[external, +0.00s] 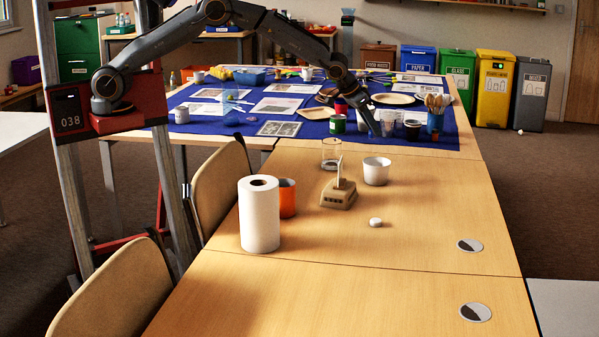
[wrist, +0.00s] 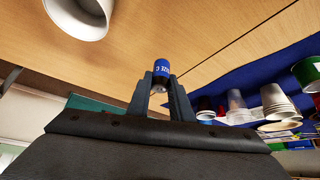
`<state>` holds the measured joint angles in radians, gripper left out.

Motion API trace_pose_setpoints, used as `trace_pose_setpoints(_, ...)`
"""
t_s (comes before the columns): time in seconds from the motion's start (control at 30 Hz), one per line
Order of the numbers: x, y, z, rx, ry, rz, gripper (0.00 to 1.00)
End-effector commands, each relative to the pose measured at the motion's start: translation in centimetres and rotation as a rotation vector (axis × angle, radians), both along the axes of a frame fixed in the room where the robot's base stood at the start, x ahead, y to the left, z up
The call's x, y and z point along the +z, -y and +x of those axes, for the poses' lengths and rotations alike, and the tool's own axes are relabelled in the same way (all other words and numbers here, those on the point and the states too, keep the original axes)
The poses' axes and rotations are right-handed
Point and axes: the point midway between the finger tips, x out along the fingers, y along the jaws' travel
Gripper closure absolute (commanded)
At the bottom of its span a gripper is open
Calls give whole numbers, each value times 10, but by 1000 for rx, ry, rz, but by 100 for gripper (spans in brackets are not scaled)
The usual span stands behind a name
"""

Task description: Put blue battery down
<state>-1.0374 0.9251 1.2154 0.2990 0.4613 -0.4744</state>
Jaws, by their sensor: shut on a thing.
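A blue battery (wrist: 162,69) with a dark end and pale lettering sits between the fingertips of my gripper (wrist: 160,84) in the wrist view. The fingers are shut on it, and bare wooden tabletop shows behind it. In the external view my gripper (external: 376,131) points down near the front edge of the blue cloth, behind a white cup. I cannot make out the battery there.
The blue cloth (external: 275,143) is crowded. The table's right front is mostly clear.

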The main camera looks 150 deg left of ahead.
Motion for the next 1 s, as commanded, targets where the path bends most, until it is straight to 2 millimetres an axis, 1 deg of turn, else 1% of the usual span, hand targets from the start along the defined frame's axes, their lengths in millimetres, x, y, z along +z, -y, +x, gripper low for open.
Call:
trace_pose_setpoints(0.03,1,-3,-11,9,0,-1,100)
trace_pose_setpoints(0.07,2,-4,-15,13,0,-1,100)
trace_pose_setpoints(0.13,0,-6,-22,17,0,-1,100)
trace_pose_setpoints(0.2,-6,-7,-26,21,0,-2,100)
trace_pose_setpoints(0.4,-42,-6,-27,21,-1,-4,100)
trace_pose_setpoints(0.5,-55,-7,-26,21,0,-2,100)
trace_pose_setpoints(0.67,-65,-7,-26,21,0,-1,100)
trace_pose_setpoints(0.77,-76,-6,-26,21,0,-2,100)
trace_pose_setpoints(0.9,-95,-6,-26,21,0,-2,100)
trace_pose_setpoints(1.0,-100,-7,-26,21,1,0,100)
